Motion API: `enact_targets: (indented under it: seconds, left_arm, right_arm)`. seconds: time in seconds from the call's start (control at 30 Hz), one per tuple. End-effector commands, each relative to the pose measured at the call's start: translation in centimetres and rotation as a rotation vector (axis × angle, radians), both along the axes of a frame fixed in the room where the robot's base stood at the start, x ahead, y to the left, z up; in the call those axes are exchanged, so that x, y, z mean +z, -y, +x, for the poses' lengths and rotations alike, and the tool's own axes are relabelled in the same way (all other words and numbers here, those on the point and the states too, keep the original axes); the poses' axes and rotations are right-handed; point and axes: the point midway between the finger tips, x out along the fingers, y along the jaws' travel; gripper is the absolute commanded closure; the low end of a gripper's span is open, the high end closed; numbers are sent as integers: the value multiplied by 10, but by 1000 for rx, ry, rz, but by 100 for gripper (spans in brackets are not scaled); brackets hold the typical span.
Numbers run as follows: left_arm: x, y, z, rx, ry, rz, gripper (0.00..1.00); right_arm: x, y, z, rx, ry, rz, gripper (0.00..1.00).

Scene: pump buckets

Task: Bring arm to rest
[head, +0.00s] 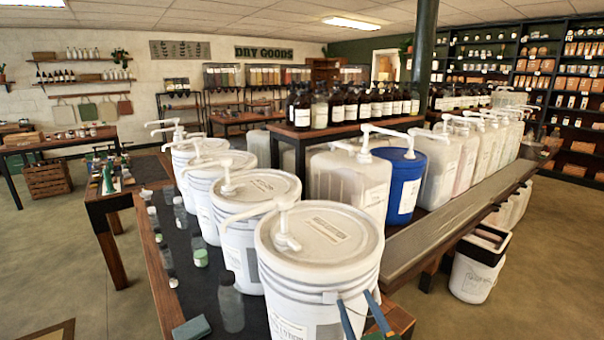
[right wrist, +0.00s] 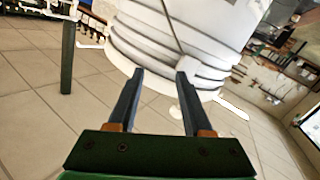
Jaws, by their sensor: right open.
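My right gripper (head: 355,297) shows at the bottom of the head view, its two dark blue fingers apart and in front of the nearest white pump bucket (head: 320,240). In the right wrist view, the fingers of the same gripper (right wrist: 159,73) are spread with nothing between them. A white ribbed bucket (right wrist: 180,40) is beyond the fingertips; I cannot tell whether they touch it. My left gripper is not in view.
Several white pump buckets (head: 258,190) stand in a row on the long table. A blue bucket (head: 403,185) and more pump containers stand to the right. Small bottles (head: 200,255) are along the left edge. Open floor (head: 520,290) lies at the right, beside a white bin (head: 474,277).

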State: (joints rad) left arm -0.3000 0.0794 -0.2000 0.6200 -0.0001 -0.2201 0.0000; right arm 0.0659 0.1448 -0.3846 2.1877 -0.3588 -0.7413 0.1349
Motion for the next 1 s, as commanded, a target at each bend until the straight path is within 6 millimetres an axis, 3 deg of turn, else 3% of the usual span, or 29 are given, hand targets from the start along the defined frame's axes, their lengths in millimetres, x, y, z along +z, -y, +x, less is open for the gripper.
enact_targets:
  seconds: [0.03, 0.1, 0.2, 0.4, 0.57, 0.83, 1.0]
  left_arm:
    - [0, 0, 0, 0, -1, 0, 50]
    - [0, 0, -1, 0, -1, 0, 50]
    - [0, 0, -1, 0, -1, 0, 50]
    - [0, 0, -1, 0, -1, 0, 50]
    - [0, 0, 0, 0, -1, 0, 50]
    - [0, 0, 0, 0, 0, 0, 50]
    - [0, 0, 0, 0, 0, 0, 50]
  right_arm:
    - [-41, 15, -16, -42, -158, 21, 50]
    - [-90, 31, -44, -92, -363, 39, 50]
    - [-142, 47, -87, -135, -603, 51, 50]
    - [-202, 62, -176, -176, -979, 57, 50]
    - [-226, 69, -247, -187, -1235, 53, 50]
    - [-323, 67, -242, -184, -1292, 39, 50]
    - [-395, 69, -266, -181, -1339, 24, 50]
